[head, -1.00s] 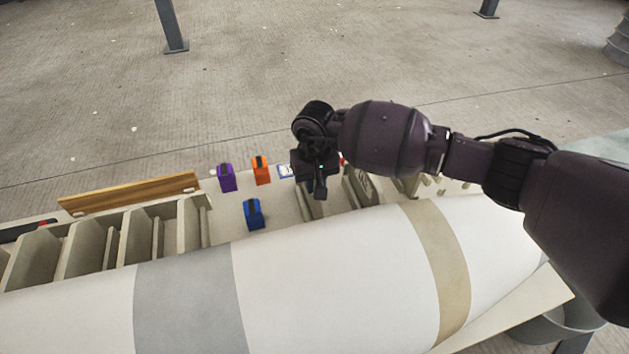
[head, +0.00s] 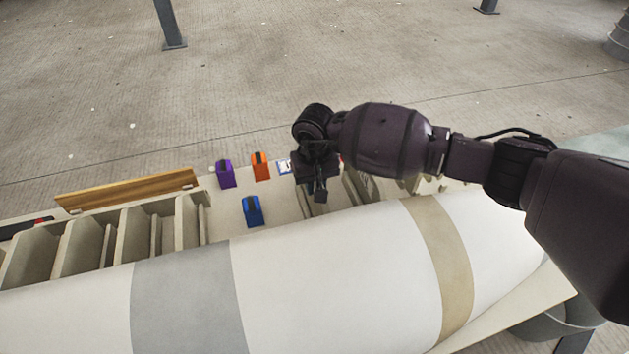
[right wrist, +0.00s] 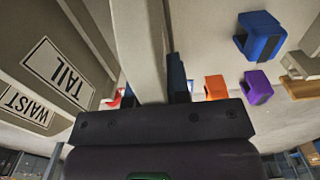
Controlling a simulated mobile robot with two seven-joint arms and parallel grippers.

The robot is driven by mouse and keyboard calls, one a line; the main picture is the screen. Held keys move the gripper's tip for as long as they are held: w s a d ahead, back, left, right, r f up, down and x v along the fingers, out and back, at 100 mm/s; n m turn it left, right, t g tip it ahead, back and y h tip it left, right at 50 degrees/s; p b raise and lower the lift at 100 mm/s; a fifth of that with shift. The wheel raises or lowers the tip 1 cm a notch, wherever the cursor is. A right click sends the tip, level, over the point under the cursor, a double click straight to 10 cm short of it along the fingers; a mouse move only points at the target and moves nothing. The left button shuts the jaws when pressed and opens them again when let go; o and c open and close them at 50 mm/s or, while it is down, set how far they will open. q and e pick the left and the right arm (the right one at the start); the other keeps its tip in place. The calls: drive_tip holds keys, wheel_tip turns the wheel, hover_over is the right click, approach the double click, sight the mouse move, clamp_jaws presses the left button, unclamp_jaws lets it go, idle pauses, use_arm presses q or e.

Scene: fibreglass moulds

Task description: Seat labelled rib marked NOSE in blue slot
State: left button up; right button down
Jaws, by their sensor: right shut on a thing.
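My right gripper (head: 319,190) points down behind the white mould, to the right of the blue slot block (head: 252,211). In the right wrist view my right gripper (right wrist: 160,85) is shut on a pale, edge-on rib (right wrist: 140,45). No label shows on this rib, so I cannot read whether it is NOSE. The blue slot block also shows in the right wrist view (right wrist: 261,36), apart from the held rib and with a dark slot in it. My left gripper is not in view.
Ribs labelled TAIL (right wrist: 60,72) and WAIST (right wrist: 24,105) stand close beside the held rib. Purple (head: 226,174) and orange (head: 261,167) slot blocks stand behind the blue one. The long white mould (head: 330,270) fills the front. A wooden strip (head: 128,190) lies at left.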

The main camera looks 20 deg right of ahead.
use_arm(q)
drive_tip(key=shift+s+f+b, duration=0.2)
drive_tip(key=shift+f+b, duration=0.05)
drive_tip(key=shift+b, duration=0.4)
use_arm(e)
drive_tip(key=shift+f, duration=1.7)
drive_tip(key=c, duration=1)
unclamp_jaws()
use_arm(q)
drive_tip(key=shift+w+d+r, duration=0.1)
use_arm(e)
wheel_tip(320, 180, up, 10)
drive_tip(key=p, duration=0.2)
drive_tip(key=shift+r+p, duration=0.1)
drive_tip(key=shift+p, duration=0.25)
drive_tip(key=shift+r, duration=0.4)
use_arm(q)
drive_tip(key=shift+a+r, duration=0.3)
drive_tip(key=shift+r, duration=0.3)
